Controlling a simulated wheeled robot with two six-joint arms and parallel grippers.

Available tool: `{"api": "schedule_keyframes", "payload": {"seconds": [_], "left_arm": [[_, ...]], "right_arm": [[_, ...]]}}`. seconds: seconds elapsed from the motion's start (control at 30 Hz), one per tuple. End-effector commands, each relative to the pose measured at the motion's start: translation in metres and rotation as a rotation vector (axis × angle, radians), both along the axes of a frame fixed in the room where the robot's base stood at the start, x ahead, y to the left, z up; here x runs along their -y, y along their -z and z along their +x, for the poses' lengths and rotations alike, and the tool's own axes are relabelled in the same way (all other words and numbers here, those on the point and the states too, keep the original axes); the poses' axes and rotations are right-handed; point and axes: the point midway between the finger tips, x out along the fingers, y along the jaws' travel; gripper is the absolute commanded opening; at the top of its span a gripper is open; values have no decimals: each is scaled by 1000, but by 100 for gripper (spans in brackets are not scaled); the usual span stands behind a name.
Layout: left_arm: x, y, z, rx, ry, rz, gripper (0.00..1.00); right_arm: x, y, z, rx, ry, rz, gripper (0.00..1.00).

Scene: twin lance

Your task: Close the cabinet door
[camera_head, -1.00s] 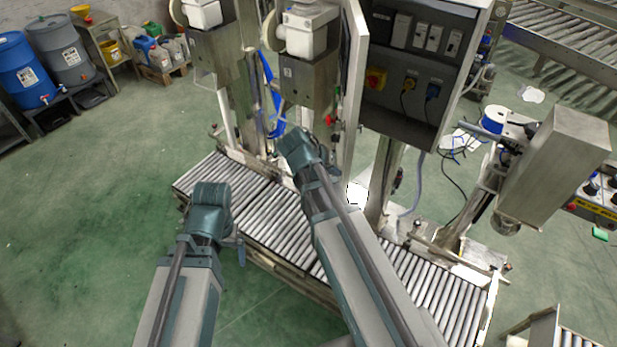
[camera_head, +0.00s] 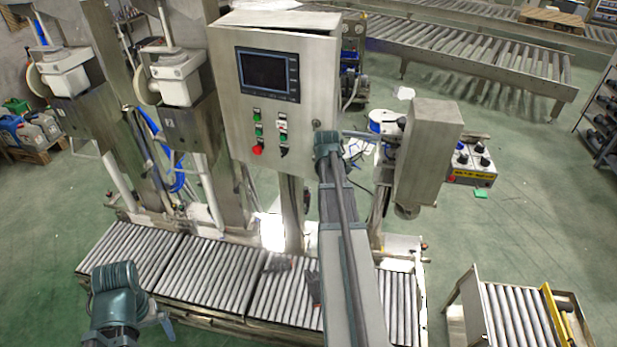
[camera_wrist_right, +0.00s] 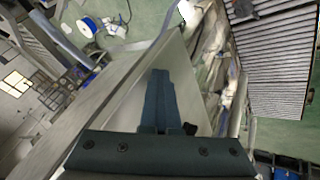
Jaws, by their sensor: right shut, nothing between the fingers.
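The cabinet door (camera_head: 225,110) is a metal panel with a dark screen (camera_head: 268,73) and several coloured buttons. It now faces me and covers the cabinet's inside; whether it sits fully flush I cannot tell. My right gripper is at the door's lower right edge in the head view, with its fingers hidden behind my wrist. In the right wrist view the right gripper's fingers (camera_wrist_right: 160,88) are shut and empty, over or against a grey metal panel (camera_wrist_right: 125,105). My left gripper (camera_head: 160,328) is low at the left, away from the cabinet; its jaws are not clear.
A roller conveyor (camera_head: 205,275) runs below the cabinet. Machine columns (camera_head: 175,75) stand left of it, and a metal box on a stand (camera_head: 428,155) is close on the right. Open green floor (camera_head: 520,200) lies further right.

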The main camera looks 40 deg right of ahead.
Motion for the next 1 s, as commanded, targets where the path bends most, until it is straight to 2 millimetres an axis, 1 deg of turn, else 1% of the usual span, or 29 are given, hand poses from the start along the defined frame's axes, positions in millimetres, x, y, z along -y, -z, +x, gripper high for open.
{"api": "schedule_keyframes", "payload": {"seconds": [0.03,0.1,0.2,0.33,0.6,1.0], "left_arm": [[0,0,0,0,0,0,94],[0,0,0,0,0,0,94],[0,0,0,0,0,0,94],[0,0,0,0,0,0,94],[0,0,0,0,0,0,94],[0,0,0,0,0,0,94]], "right_arm": [[18,0,9,-1,3,-1,0],[32,0,15,-1,3,0,0],[49,0,24,-2,3,0,0],[64,0,32,-3,1,-1,0],[79,0,40,1,2,-4,0],[83,-1,42,-2,4,-7,0]]}}
